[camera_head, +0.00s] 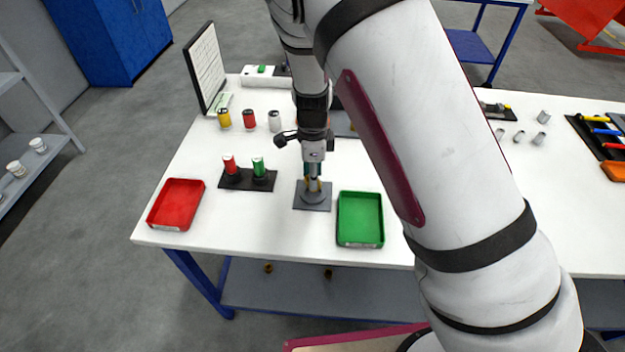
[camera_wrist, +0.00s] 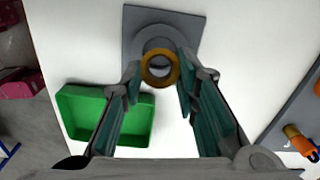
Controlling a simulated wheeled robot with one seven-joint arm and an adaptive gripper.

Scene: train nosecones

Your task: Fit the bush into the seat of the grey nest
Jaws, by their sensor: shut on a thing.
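The grey nest (camera_head: 301,203) is a square plate with a round raised seat on the white table, between the red and green trays. It also shows in the wrist view (camera_wrist: 191,22). The bush is a brass-coloured ring (camera_wrist: 147,66), seen almost end-on in the wrist view. My gripper (camera_head: 313,182) points down over the nest and is shut on the bush, one finger on each side. In the wrist view, my gripper (camera_wrist: 160,72) holds the ring over the near part of the seat. I cannot tell whether the bush touches the seat; its lower end is hidden.
The green tray (camera_head: 361,243) stands close right of the nest, the red tray (camera_head: 151,216) further left. A dark stand (camera_head: 247,182) with a red and a green spool is just left of the nest. Several canisters (camera_head: 249,120) stand behind. Clear tabletop lies in front.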

